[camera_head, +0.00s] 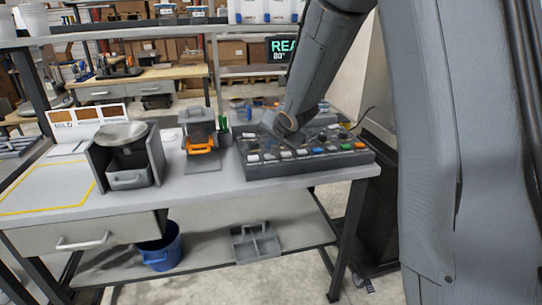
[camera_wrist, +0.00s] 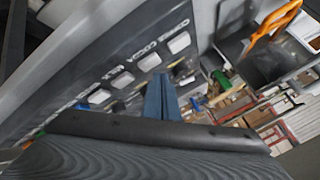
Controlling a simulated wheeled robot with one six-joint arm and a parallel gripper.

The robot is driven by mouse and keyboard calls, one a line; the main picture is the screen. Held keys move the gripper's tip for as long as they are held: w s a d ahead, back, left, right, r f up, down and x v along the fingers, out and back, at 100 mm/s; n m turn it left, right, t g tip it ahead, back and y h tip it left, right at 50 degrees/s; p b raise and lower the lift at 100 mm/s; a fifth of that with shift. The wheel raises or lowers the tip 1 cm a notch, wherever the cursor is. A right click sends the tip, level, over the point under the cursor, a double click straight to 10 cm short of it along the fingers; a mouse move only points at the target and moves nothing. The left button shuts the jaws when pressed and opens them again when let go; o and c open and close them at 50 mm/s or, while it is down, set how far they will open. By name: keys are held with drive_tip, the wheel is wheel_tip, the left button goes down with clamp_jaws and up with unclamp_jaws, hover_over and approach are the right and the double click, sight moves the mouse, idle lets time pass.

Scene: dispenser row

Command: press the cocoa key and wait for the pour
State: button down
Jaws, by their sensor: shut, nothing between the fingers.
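The key panel (camera_head: 315,167) is a dark box on the right end of the bench, with rows of white and coloured keys. In the wrist view, a white key (camera_wrist: 150,62) sits beside a label that seems to read COCOA. My gripper (camera_wrist: 161,78) shows there as shut blue fingers with nothing between them. Its tips appear just below that key in the picture; I cannot tell whether they touch the panel. In the head view my arm hides the gripper.
A grey stand with an orange-handled part (camera_head: 203,147) is left of the panel. Further left is a dark holder with a round pan (camera_head: 121,134). A yellow-outlined area (camera_head: 45,192) of the bench is bare. A blue bucket (camera_head: 160,248) stands on the lower shelf.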

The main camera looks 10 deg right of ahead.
drive_tip(key=shift+f, duration=0.2)
idle(0.6)
drive_tip(key=shift+f, duration=0.3)
drive_tip(key=shift+f+b, duration=0.45)
drive_tip(key=shift+b, duration=0.05)
idle(0.6)
drive_tip(key=shift+r, duration=0.15)
idle(0.3)
drive_tip(key=shift+r+p, duration=0.8)
drive_tip(key=shift+p, duration=0.5)
wheel_tip(320, 180, up, 5)
drive_tip(key=p, duration=0.6)
drive_tip(key=shift+s, duration=0.1)
